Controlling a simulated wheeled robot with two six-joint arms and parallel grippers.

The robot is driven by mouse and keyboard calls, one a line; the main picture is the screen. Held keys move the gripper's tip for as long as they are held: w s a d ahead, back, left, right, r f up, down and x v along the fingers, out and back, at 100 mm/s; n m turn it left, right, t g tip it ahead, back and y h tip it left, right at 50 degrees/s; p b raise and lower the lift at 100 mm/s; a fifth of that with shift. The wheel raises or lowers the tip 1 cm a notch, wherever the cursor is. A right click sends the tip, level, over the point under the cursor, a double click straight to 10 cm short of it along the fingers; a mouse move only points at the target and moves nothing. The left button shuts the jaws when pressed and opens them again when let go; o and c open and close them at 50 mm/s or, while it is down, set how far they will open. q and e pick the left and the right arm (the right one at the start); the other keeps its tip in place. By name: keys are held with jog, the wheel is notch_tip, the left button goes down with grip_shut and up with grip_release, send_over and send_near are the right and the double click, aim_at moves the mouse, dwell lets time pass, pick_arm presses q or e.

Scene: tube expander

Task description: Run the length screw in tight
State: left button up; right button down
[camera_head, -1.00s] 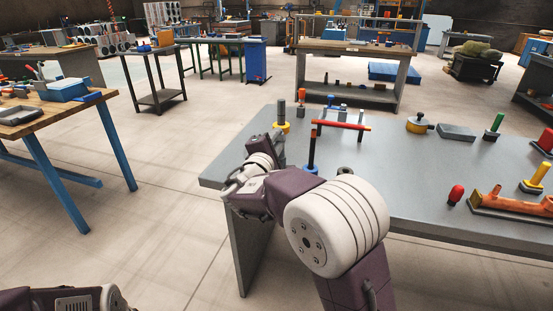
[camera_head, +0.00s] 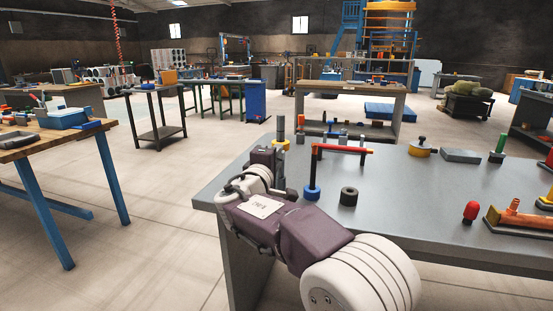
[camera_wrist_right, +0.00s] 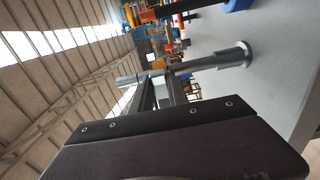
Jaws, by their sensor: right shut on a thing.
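A slim grey upright post (camera_head: 281,127) stands at the near left of the grey table; its lower part is partly hidden by my right arm. In the right wrist view the grey post (camera_wrist_right: 215,62) runs sideways in the picture, with a round foot on the table. My right gripper (camera_wrist_right: 158,80) is shut on the post near its free end. No label shows which part is the length screw. My left gripper is not in view.
A stand with a blue base (camera_head: 311,193) and red bar is just right of my wrist, beside a dark ring (camera_head: 349,196). A yellow-based part (camera_head: 421,148), grey block (camera_head: 461,155), red knob (camera_head: 470,212) and orange tool (camera_head: 520,217) lie farther right on the grey table (camera_head: 410,200).

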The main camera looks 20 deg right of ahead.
jog(key=c, duration=1.3)
grip_release()
jog(key=v, duration=0.9)
jog(key=shift+s, duration=0.1)
